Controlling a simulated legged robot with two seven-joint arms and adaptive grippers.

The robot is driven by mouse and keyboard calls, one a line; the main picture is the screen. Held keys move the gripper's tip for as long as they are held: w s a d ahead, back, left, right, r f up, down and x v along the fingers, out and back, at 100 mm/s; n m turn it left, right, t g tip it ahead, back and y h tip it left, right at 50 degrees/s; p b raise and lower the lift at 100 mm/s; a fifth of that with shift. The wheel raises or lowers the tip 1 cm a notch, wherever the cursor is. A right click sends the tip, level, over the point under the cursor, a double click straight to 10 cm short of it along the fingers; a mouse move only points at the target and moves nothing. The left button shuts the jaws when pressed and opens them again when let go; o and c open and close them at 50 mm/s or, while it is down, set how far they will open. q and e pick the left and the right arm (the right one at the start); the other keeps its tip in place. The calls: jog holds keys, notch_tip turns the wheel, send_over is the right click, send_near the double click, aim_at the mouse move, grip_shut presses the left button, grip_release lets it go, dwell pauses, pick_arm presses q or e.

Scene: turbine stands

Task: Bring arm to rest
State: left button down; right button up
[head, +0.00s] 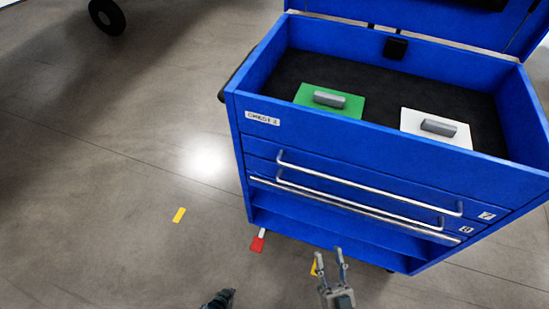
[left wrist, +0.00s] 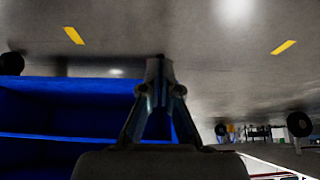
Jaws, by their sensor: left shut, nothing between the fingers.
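My left gripper (head: 220,299) shows only as a dark tip at the bottom edge of the head view, low over the floor. In the left wrist view its fingers (left wrist: 158,70) meet at the tips, with nothing between them. My right gripper (head: 329,258) is at the bottom of the head view, in front of the blue chest's lower part. Its two fingers stand apart and nothing shows between them.
The blue tool chest (head: 262,150) stands at the right with its lid up. In its top lie a green plate (head: 308,97) and a white plate (head: 460,134), each with a grey handle.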

notch_tip(320, 180, down, 22)
jog(key=d+g+h+p, duration=0.2)
jog(key=g+p, duration=0.8)
jog(key=g, duration=0.1)
pick_arm(q)
jog(key=s+a+r+g+p, duration=0.1)
jog(key=s+r+g+p, duration=0.1)
jog(key=s+r, duration=0.5)
jog(key=s+a+r+n+g+y+p, duration=0.1)
jog(key=s+r+p, duration=0.4)
jog(key=s, duration=0.8)
notch_tip(320, 180, up, 3)
jog(key=shift+a+r+n+g+y, duration=0.2)
jog(key=shift+a+n+g+y, duration=0.15)
jog(key=shift+a, duration=0.2)
pick_arm(e)
jog(key=s+d+f+g+h, duration=0.1)
jog(key=s+d+f+g, duration=0.2)
jog(key=s, duration=0.7)
jog(key=s+d+f+g+h, duration=0.2)
jog(key=s+d+f+g, duration=0.1)
jog(key=s+f+g, duration=0.4)
jog(key=s+f, duration=0.3)
jog(key=f, duration=0.1)
jog(key=shift+s+d+f+g, duration=0.2)
jog(key=shift+d+f+g, duration=0.1)
jog(key=shift+g, duration=0.1)
jog(key=shift+r, duration=0.1)
